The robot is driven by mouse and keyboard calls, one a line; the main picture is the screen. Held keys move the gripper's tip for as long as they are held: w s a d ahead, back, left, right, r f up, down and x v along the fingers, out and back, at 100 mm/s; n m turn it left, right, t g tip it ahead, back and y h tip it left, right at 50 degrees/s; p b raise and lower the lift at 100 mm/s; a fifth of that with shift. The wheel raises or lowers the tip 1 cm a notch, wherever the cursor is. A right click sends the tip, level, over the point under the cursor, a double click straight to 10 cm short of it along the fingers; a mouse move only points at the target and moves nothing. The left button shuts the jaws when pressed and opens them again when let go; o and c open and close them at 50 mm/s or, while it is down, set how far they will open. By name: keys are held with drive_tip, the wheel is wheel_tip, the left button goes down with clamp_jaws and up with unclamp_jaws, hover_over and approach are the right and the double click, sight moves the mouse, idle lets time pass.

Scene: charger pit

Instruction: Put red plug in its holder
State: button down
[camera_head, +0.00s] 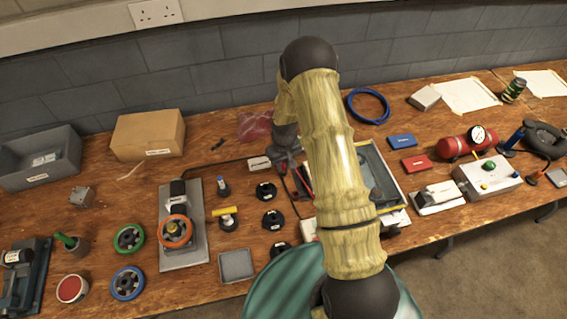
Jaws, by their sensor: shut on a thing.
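My gripper (291,160) is partly hidden behind my own forearm, above the right side of the black holders. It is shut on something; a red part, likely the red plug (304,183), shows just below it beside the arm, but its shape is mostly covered. Black round holders with small white labels stand in a column to the left of it: the upper one (266,191), the middle one (273,219) and the lower one (280,249). I cannot tell which one belongs to the red plug. My gripper is apart from these holders.
A blue-topped plug (223,187) and a yellow T-shaped plug (226,217) stand left of the holders. A grey tray (236,266) lies in front. A machine with an orange ring (175,232) stands further left. A shallow box (375,163) lies right behind my arm.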

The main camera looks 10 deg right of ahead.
sight(284, 165)
drive_tip(key=shift+f, duration=0.2)
drive_tip(key=c, duration=1.2)
unclamp_jaws()
drive_tip(key=shift+r, duration=0.15)
wheel_tip(284, 165, up, 17)
drive_tip(key=b, duration=0.2)
drive_tip(key=shift+s, duration=0.3)
drive_tip(key=shift+r, duration=0.1)
